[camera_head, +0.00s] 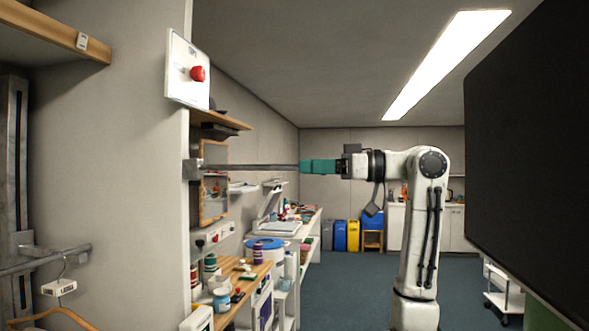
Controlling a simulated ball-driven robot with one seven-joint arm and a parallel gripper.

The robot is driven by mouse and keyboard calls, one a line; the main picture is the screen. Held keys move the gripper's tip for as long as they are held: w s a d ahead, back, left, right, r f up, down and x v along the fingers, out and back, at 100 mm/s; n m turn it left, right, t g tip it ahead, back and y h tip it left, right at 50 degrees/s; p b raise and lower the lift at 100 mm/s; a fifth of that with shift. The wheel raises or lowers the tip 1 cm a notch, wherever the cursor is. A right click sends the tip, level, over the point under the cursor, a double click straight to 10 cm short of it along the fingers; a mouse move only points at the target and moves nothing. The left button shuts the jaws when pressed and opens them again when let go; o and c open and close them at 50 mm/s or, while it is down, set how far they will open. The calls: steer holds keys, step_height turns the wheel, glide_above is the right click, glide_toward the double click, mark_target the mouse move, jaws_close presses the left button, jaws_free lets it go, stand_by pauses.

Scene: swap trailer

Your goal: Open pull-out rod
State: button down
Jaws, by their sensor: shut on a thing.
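The pull-out rod (250,166) is a thin grey bar. It runs level from a metal bracket (192,169) at the edge of the pale wall panel to my gripper. My gripper (304,167) has teal fingers and points left. Its fingers are shut at the right end of the rod. The fingers hide that end of the rod.
Below the rod, a wooden shelf (248,282) holds jars and bottles. A panel with a red button (198,73) is above left. A hanging rail (62,259) is at far left. A large dark panel (530,150) fills the right. Blue floor (355,285) is open ahead.

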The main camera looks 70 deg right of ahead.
steer(key=shift+s, duration=0.25)
steer(key=c, duration=0.8)
jaws_free()
steer(key=s+b, duration=0.2)
steer(key=s, duration=0.8)
steer(key=shift+s+d, duration=0.4)
steer(key=shift+d, duration=0.05)
